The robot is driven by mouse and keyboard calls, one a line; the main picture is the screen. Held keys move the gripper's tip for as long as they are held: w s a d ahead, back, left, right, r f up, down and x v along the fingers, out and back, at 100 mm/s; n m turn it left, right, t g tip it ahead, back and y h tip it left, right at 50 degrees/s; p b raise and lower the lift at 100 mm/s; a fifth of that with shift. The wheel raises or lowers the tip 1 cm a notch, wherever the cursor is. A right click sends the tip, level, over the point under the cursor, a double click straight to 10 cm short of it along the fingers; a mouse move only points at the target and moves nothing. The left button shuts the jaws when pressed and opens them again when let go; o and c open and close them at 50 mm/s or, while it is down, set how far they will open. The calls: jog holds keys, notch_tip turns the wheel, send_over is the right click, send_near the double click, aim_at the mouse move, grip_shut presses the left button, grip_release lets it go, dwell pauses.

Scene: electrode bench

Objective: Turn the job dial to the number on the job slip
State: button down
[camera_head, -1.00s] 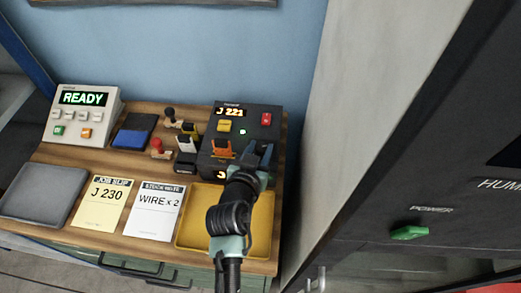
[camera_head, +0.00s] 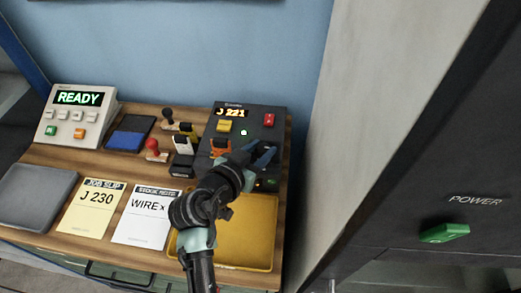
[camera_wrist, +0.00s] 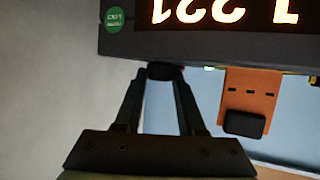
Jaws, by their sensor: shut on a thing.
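The yellow job slip (camera_head: 91,203) lies on the bench and reads J 230. The dark machine (camera_head: 245,121) at the bench's back right has a lit display (camera_head: 231,112), blurred in the head view. In the wrist view the display (camera_wrist: 232,12) appears upside down and partly cut off, consistent with J 221. My gripper (camera_head: 263,156) is at the machine's right front. The wrist view shows my gripper (camera_wrist: 164,78) shut on a small dark knob (camera_wrist: 164,71), apparently the job dial; my gripper hides it in the head view.
An orange part (camera_head: 220,146) is left of my gripper, close by. A yellow tray (camera_head: 247,243) lies under my arm. A stock note (camera_head: 144,214), a grey tray (camera_head: 33,196), stamps and a READY box (camera_head: 78,117) are further left. A pale wall (camera_head: 365,110) stands close on the right.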

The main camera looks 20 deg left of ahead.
jog(key=c, duration=0.5)
grip_release()
jog(key=shift+s, duration=0.1)
jog(key=b+v, duration=0.1)
jog(key=v, duration=1.1)
jog(key=shift+s+r+b, duration=0.15)
jog(key=shift+s+b, duration=0.15)
jog(key=shift+s, duration=0.05)
